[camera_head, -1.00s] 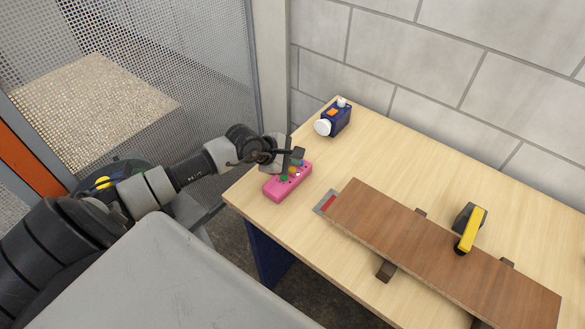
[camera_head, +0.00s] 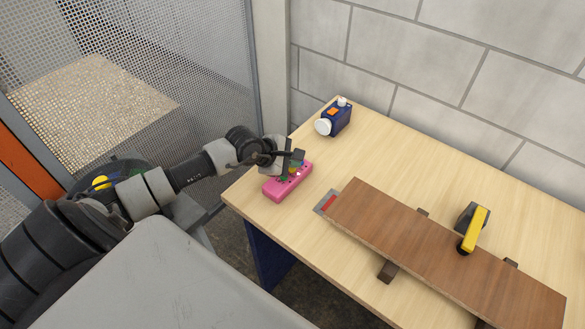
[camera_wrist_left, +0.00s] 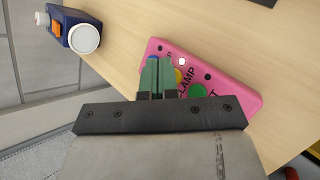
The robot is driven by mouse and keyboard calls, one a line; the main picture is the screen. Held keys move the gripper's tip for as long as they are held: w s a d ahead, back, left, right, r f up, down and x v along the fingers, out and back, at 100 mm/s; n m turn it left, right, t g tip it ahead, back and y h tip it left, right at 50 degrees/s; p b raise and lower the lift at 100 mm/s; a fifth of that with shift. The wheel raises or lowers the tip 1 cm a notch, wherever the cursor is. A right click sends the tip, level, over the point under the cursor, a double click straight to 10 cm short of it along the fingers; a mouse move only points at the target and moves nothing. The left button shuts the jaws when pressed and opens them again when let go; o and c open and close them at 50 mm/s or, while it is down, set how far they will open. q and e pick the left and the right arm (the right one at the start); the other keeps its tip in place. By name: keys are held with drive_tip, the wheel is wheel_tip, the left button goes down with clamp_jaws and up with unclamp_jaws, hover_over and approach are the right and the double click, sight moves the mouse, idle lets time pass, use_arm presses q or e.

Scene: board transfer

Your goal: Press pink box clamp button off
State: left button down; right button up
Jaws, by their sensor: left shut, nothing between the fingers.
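The pink box (camera_head: 277,191) lies on the left end of the wooden table. In the left wrist view the pink box (camera_wrist_left: 239,93) shows the lettering "CLAMP", a green button (camera_wrist_left: 199,90), a yellow button partly covered by the fingers, and a blue button (camera_wrist_left: 153,60) behind the fingertips. My left gripper (camera_head: 291,164) is shut and empty, with its fingers over the box. In the left wrist view the closed green-grey fingertips (camera_wrist_left: 157,66) lie over the yellow and blue button area. I cannot tell whether they touch a button. My right gripper is not in view.
A brown board (camera_head: 430,243) rests on dark supports on the table, under a yellow-handled clamp (camera_head: 473,231). A blue device with white caps (camera_head: 334,120) stands at the back; it also shows in the left wrist view (camera_wrist_left: 66,28). Bare table (camera_head: 380,150) lies between.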

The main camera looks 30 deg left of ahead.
sight(292, 170)
use_arm(q)
drive_tip(key=shift+f+b, duration=0.35)
drive_tip(key=shift+r, duration=0.1)
idle(0.3)
drive_tip(key=shift+r+p, duration=0.5)
drive_tip(key=shift+r, duration=0.3)
drive_tip(key=shift+r+p, duration=1.6)
drive_tip(key=shift+r, duration=1.4)
